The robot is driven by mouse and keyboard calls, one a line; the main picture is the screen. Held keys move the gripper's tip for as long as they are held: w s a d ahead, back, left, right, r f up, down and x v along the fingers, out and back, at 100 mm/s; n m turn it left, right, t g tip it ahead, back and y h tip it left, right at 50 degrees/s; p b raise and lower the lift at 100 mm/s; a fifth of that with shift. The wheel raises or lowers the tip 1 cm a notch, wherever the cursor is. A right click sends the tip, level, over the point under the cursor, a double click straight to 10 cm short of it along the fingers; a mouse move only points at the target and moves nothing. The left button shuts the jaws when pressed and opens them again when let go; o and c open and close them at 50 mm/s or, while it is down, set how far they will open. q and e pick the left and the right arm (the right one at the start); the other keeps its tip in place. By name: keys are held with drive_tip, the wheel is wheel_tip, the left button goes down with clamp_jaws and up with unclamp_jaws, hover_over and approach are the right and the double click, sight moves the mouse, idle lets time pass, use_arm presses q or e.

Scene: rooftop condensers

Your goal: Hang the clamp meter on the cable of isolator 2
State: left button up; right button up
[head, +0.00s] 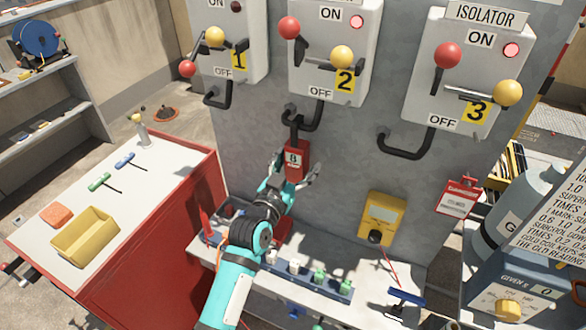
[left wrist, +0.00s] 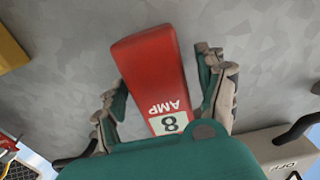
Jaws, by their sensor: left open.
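The red clamp meter (head: 294,155) reads 8 AMP and hangs upright in front of the grey panel. Its dark jaw (head: 295,125) is at the black cable (head: 316,116) under isolator 2 (head: 345,50); whether the jaw is closed around the cable is too small to tell. My left gripper (head: 297,166) is open, with one finger on each side of the meter. In the left wrist view the meter (left wrist: 150,70) shows upside down between the spread fingers (left wrist: 160,95), with gaps on both sides. The meter's jaw is hidden there. My right gripper is not in view.
Isolators 1 (head: 229,20) and 3 (head: 465,75) flank isolator 2, with knobbed levers jutting out. A yellow meter (head: 383,220) stands below on the shelf. A red bench (head: 150,245) with a yellow tray (head: 86,236) is at left.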

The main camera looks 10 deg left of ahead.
use_arm(q)
drive_tip(key=s+a, duration=0.2)
drive_tip(key=s, duration=0.9)
drive_tip(key=shift+s+a, duration=0.15)
drive_tip(key=shift+s, duration=0.2)
drive_tip(key=s+f+g, duration=0.7)
drive_tip(key=s+f, duration=0.1)
drive_tip(key=f, duration=0.2)
drive_tip(key=s+a+f+g+y, duration=0.2)
drive_tip(key=s+a+f+g, duration=0.15)
drive_tip(key=s, duration=0.45)
drive_tip(key=s+a+f+g+y, duration=0.1)
drive_tip(key=s+a+f+g, duration=0.2)
drive_tip(key=s, duration=0.4)
wheel_tip(320, 180, down, 26)
drive_tip(key=d+f+g+b, duration=0.1)
drive_tip(key=g+b, duration=0.1)
drive_tip(key=b, duration=0.1)
drive_tip(key=s+a+f+g+b, duration=0.1)
drive_tip(key=s+a+f+b, duration=0.1)
drive_tip(key=s+f, duration=1.6)
wheel_tip(320, 180, down, 2)
drive_tip(key=shift+s+a+f, duration=0.1)
drive_tip(key=shift+s+a, duration=0.05)
drive_tip(key=shift+a, duration=0.4)
